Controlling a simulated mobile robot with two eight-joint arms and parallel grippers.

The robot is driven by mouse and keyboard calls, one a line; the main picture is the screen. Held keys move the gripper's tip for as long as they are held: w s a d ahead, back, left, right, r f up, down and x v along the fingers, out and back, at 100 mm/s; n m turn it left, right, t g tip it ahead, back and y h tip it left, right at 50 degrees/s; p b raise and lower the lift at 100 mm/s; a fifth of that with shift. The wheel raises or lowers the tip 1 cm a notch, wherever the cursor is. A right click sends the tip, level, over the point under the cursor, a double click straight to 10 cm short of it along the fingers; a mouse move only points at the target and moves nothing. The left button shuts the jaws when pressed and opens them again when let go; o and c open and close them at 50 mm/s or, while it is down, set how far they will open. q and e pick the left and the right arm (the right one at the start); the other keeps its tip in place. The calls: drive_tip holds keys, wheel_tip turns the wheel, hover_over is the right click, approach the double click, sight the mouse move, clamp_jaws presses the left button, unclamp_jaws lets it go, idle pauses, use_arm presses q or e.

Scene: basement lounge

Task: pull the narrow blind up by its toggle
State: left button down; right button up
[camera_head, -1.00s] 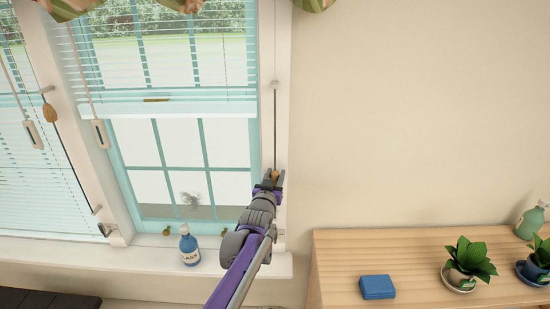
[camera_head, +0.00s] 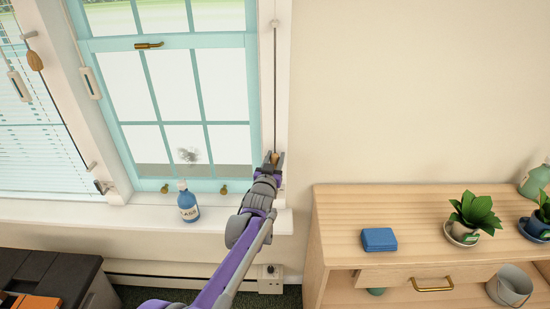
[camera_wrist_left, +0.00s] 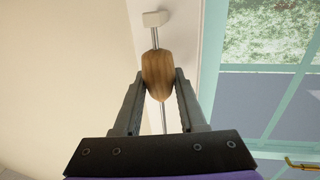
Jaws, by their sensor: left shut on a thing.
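My left gripper (camera_head: 273,160) is at the right side of the window frame, shut on the wooden toggle (camera_head: 275,156). In the left wrist view the brown, egg-shaped toggle (camera_wrist_left: 158,74) sits between the two finger tips (camera_wrist_left: 158,88). A thin taut cord (camera_head: 275,90) runs straight up from it along the white frame. The blind over the teal window (camera_head: 170,100) is out of the picture; the panes in view are uncovered. My right gripper is not in view.
Another blind (camera_head: 40,150) hangs at the left, with its own wooden toggle (camera_head: 36,61). A blue bottle (camera_head: 188,205) stands on the sill (camera_head: 240,220). The wall between is clear.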

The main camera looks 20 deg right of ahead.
use_arm(q)
drive_tip(key=shift+c, duration=2.2)
unclamp_jaws()
drive_tip(key=shift+f, duration=0.3)
drive_tip(key=shift+r, duration=0.1)
drive_tip(key=v, duration=1)
drive_tip(key=shift+s+a, duration=0.15)
drive_tip(key=shift+s, duration=0.2)
